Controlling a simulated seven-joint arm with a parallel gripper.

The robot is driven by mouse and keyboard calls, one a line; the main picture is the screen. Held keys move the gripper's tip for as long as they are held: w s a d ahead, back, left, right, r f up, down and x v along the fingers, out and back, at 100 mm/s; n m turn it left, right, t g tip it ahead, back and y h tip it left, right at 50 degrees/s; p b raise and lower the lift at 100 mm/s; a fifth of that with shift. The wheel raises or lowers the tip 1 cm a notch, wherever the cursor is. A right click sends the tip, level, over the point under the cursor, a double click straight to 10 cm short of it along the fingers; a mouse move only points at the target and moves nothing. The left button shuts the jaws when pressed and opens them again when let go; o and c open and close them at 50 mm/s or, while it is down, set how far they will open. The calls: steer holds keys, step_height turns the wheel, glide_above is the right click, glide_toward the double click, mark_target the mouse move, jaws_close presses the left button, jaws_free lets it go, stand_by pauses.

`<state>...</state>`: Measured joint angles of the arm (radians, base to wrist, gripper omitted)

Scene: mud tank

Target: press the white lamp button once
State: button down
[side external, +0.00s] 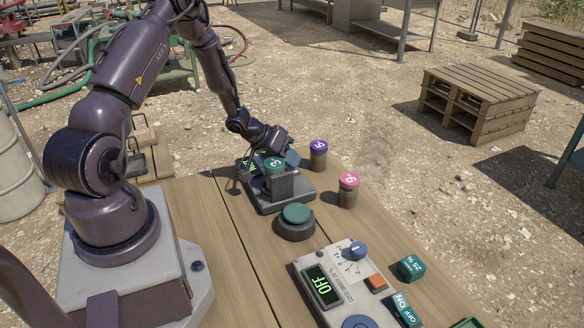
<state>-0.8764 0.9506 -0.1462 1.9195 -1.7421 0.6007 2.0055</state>
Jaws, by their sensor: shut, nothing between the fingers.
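No white lamp button can be made out for certain. A large round button with a dull green top (296,213) and dark base stands mid-table. A grey control panel (346,252) at the front right has a green-lit display reading OFF (321,287), a blue knob (358,250), an orange-red button (376,283) and a larger blue round part (358,322) cut by the lower edge. My gripper (284,147) is shut and empty, above and behind the small grey stand at the back of the table. Its fingertips are hard to make out.
The grey stand (283,190) holds a green-capped jar marked 3 (275,167). Purple-capped (318,153) and pink-capped (348,188) jars stand to its right. A green 25 % block (410,268) and an OFF/ON block (403,309) lie beside the panel. The left tabletop (225,255) is clear.

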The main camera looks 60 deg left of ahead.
steer(key=shift+r, duration=0.9)
steer(key=shift+r, duration=0.15)
steer(key=shift+r, duration=2.35)
